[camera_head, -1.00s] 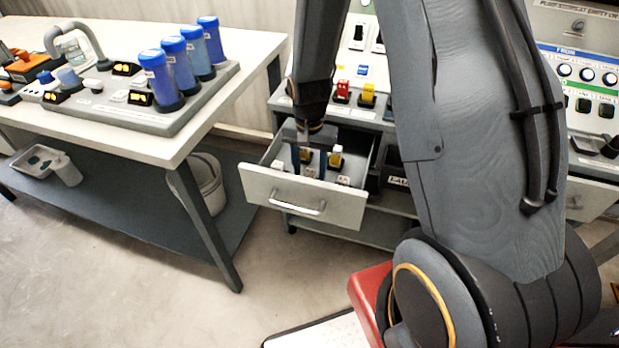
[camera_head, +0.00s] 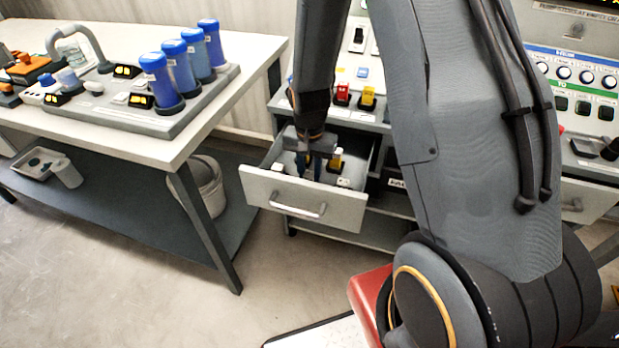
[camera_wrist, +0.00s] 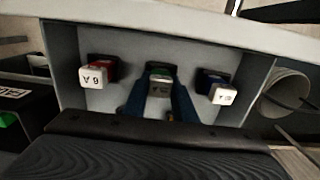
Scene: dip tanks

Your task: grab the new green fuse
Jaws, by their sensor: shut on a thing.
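The green fuse (camera_wrist: 160,74) stands in the open drawer (camera_head: 285,200), between two other fuses, with its pale labelled top facing the wrist camera. My gripper (camera_wrist: 160,112) has its two blue fingers on either side of this fuse and is shut on it. In the head view my gripper (camera_head: 309,168) points down into the drawer, and its fingers hide the green fuse there. I cannot tell whether the fuse is still seated.
A red fuse (camera_wrist: 96,72) and a blue fuse (camera_wrist: 218,90) flank my fingers closely. A yellow fuse (camera_head: 335,160) stands in the drawer. Drawer walls surround the gripper. A workbench (camera_head: 120,145) with blue-capped cylinders (camera_head: 160,80) is at left; a bucket (camera_head: 207,185) stands below.

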